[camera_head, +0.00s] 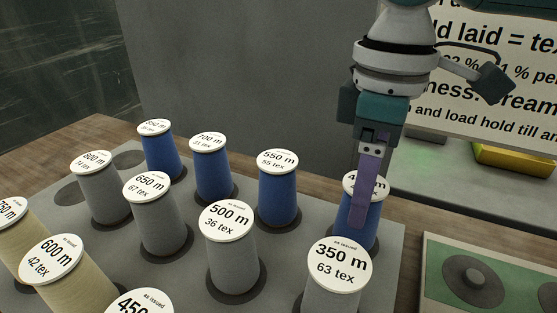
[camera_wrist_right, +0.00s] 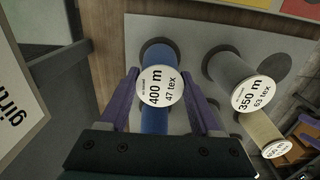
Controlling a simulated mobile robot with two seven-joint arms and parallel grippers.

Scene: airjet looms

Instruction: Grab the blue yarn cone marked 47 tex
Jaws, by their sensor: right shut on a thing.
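The blue yarn cone marked 47 tex (camera_head: 371,232) stands upright at the right end of the back row on the grey board. Its white top reads 400 m and 47 tex in the right wrist view (camera_wrist_right: 160,87). In the head view my purple finger covers part of its label and side. My right gripper (camera_head: 361,212) reaches down from above with one finger on each side of this cone, shut on it. The cone still appears to be at its round dark recess; I cannot tell if it is lifted. My left gripper is not in view.
Close by are a grey 350 m, 63 tex cone (camera_head: 338,275), a grey 500 m cone (camera_head: 232,262) and a blue 550 m cone (camera_head: 277,197). Several other cones fill the grey board (camera_head: 385,285). A green panel (camera_head: 440,285) lies right; a yellow tray (camera_head: 515,161) is behind.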

